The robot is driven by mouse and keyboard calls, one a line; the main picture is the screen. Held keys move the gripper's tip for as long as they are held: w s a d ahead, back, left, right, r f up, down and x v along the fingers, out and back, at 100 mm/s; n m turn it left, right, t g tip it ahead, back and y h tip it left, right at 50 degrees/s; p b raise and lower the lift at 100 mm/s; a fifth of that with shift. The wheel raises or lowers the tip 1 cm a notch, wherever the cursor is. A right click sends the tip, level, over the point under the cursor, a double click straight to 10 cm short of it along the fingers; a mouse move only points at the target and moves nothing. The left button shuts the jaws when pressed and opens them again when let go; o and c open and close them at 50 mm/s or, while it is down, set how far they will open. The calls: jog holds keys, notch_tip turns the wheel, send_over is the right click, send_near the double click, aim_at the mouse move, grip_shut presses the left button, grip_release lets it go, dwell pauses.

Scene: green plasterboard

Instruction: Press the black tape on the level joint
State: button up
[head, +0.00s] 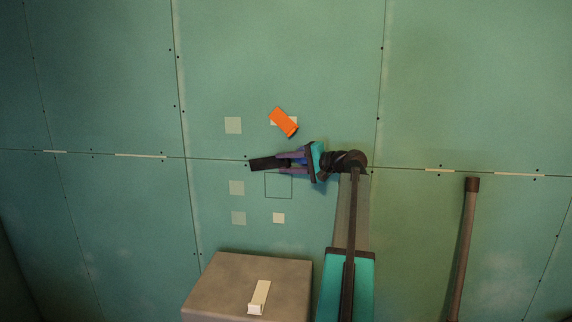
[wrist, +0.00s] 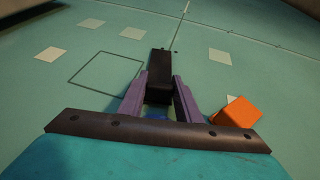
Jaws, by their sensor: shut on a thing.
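The black tape (head: 262,164) is a short dark strip, seen in the head view just left of my gripper (head: 283,163). My gripper's purple fingers are shut on it; in the wrist view the tape (wrist: 160,66) sticks out beyond the fingertips (wrist: 159,88). The level joint (head: 220,159) is a thin dark line running across the green plasterboard. The tape overlaps this line in the head view, tilted slightly to it. The joint (wrist: 179,28) also shows beyond the tape's far end in the wrist view. I cannot tell whether the tape touches the board.
An orange block (head: 284,122) is above my gripper, partly over a pale square. Several pale squares (head: 233,125) and a drawn square outline (head: 278,186) lie around. Pale strips (head: 140,156) sit along the joint. A grey box (head: 222,286) and a brown pole (head: 464,245) are lower down.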

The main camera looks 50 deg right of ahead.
jog(key=o, duration=1.3)
jog(key=shift+c, duration=0.2)
jog(key=shift+s, duration=0.15)
jog(key=b+v, duration=0.1)
jog(key=v, duration=1.2)
jog(key=shift+s+b, duration=0.25)
jog(key=shift+b, duration=0.15)
jog(key=shift+r, duration=0.1)
